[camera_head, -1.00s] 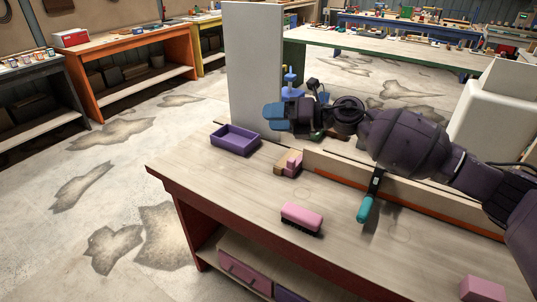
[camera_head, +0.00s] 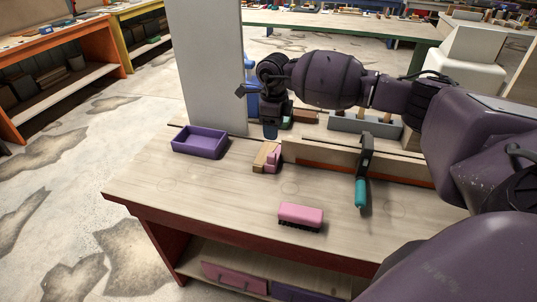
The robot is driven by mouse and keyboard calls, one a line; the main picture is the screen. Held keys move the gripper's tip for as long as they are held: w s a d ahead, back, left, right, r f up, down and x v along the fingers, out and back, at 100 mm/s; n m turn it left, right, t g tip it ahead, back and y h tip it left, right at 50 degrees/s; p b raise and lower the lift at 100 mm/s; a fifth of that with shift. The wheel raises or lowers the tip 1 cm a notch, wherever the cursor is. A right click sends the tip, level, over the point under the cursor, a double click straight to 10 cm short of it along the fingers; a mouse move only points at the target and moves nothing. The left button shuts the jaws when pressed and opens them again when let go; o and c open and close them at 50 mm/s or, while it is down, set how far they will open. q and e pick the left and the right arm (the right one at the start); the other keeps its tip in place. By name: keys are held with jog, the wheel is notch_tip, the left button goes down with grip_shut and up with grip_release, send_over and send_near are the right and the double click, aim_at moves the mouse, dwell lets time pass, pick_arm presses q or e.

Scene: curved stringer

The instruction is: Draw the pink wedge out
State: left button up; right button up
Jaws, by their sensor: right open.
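A small pink piece, which looks like the pink wedge (camera_head: 274,154), sits against a tan wooden block (camera_head: 261,161) on the workbench, left of the long wooden rail. I cannot tell how deep it is set in the block. My right gripper (camera_head: 270,132) is open and points down behind and above the wedge, apart from it. Its fingers are small and partly merge with the background. My left gripper is not in view.
A purple tray (camera_head: 201,143) stands left of the block. A pink brush (camera_head: 300,214) lies near the front edge. A teal-handled clamp (camera_head: 361,190) is on the rail (camera_head: 330,157). A grey panel (camera_head: 207,65) rises behind the tray. The front left benchtop is clear.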

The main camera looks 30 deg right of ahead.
aim_at(271, 155)
jog(key=f, duration=1)
jog(key=shift+w+a+f, duration=0.15)
jog(key=shift+a+f, duration=0.05)
jog(key=shift+f, duration=0.15)
jog(key=shift+c, duration=0.4)
grip_shut()
